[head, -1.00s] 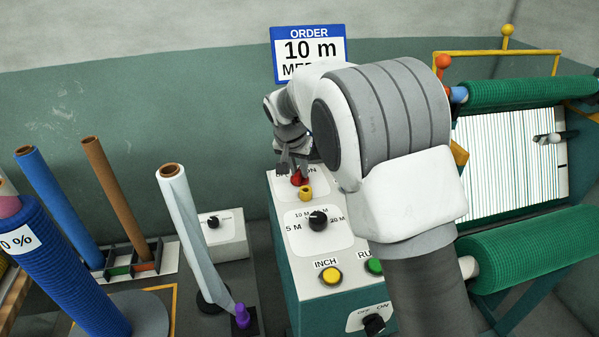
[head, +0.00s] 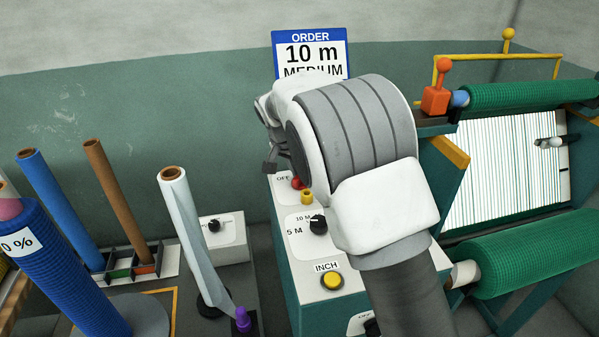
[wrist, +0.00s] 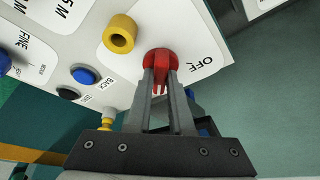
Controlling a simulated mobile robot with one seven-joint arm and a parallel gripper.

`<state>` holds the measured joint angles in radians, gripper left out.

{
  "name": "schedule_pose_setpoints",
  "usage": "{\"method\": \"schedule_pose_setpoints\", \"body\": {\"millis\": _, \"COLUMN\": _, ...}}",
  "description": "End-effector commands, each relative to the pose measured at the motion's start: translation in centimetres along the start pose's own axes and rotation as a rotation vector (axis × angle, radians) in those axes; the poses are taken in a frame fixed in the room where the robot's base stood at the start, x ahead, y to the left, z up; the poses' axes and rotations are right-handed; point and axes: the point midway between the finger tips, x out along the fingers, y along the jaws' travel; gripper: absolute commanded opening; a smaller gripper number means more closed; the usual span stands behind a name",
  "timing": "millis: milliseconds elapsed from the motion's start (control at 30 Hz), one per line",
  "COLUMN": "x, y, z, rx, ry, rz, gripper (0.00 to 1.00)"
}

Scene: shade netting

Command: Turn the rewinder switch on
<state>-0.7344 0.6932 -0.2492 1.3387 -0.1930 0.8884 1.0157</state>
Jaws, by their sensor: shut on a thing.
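The red rotary switch (wrist: 158,58) sits on a white plate marked OFF (wrist: 200,63) in the wrist view. My gripper (wrist: 161,82) has its two grey fingers closed on either side of the switch's red handle. In the head view the red switch (head: 297,182) shows at the back of the control box, partly behind my arm. The OFF label is readable there; the ON side is hidden behind the arm. I cannot tell exactly which mark the handle points to.
A yellow ring-shaped part (head: 307,197) stands close beside the red switch. The black length knob (head: 317,224) and yellow INCH button (head: 332,280) are nearer on the box (head: 300,290). Green net rolls (head: 545,250) are at right, upright tubes (head: 120,200) at left.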

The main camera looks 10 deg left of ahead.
Motion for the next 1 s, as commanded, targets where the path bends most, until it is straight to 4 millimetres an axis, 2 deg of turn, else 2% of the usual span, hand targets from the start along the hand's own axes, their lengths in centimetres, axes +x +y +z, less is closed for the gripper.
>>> {"method": "schedule_pose_setpoints", "body": {"millis": 33, "x": 0.1, "y": 0.0, "z": 0.1, "rx": 0.001, "ry": -0.002, "rz": 0.001, "gripper": 0.24}}
{"method": "schedule_pose_setpoints", "body": {"millis": 167, "x": 0.1, "y": 0.0, "z": 0.1, "rx": 0.001, "ry": -0.002, "rz": 0.001, "gripper": 0.47}}
{"method": "schedule_pose_setpoints", "body": {"millis": 200, "x": 0.1, "y": 0.0, "z": 0.1, "rx": 0.000, "ry": -0.002, "rz": 0.001, "gripper": 0.50}}
{"method": "schedule_pose_setpoints", "body": {"millis": 567, "x": -0.6, "y": 0.0, "z": 0.0, "rx": 0.000, "ry": 0.000, "rz": -0.001, "gripper": 0.50}}
{"method": "schedule_pose_setpoints", "body": {"millis": 767, "x": -4.0, "y": -0.1, "z": -0.1, "rx": 0.000, "ry": 0.002, "rz": -0.005, "gripper": 0.50}}
{"method": "schedule_pose_setpoints", "body": {"millis": 1000, "x": -10.0, "y": -0.1, "z": 0.0, "rx": -0.001, "ry": 0.001, "rz": -0.005, "gripper": 0.50}}
